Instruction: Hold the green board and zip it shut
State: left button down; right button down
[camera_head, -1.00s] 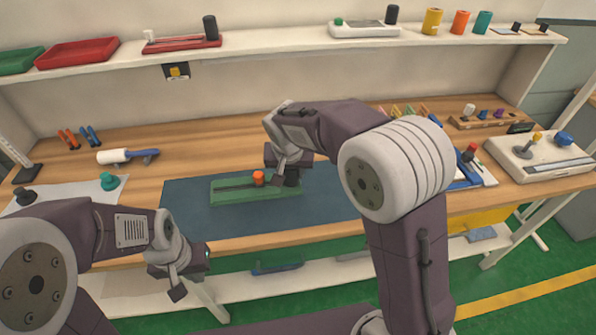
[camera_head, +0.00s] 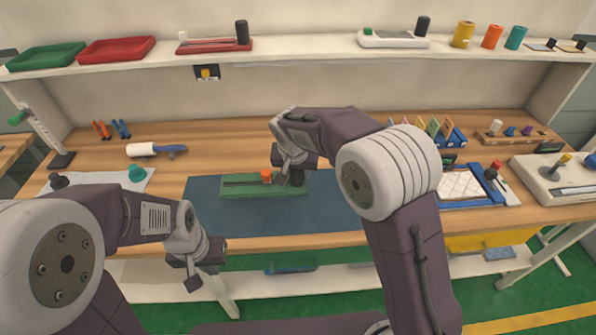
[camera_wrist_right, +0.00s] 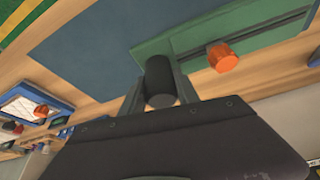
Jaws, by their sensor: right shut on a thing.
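The green board (camera_head: 235,190) lies flat on the dark blue mat. It has a dark slot along its length and an orange knob (camera_head: 266,176) on it. A black cylinder (camera_wrist_right: 160,80) stands at the board's end. My right gripper (camera_head: 290,170) is shut on this cylinder, with one finger on each side in the wrist view. The orange knob (camera_wrist_right: 222,57) is apart from the fingers there. My left gripper (camera_head: 203,274) hangs in front of the table's front edge, below and left of the board, touching nothing visible. Its jaw gap is unclear.
The blue mat (camera_head: 325,215) has free room right of the board. A white-handled tool (camera_head: 145,150) and a teal knob (camera_head: 136,174) are at the left. A blue-framed tray (camera_head: 460,188) and a grey device (camera_head: 560,175) are at the right. A shelf (camera_head: 300,49) runs behind.

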jog(key=shift+f, duration=0.1)
jog(key=shift+f+b, duration=4.5)
jog(key=shift+f, duration=0.8)
jog(key=shift+r, duration=0.1)
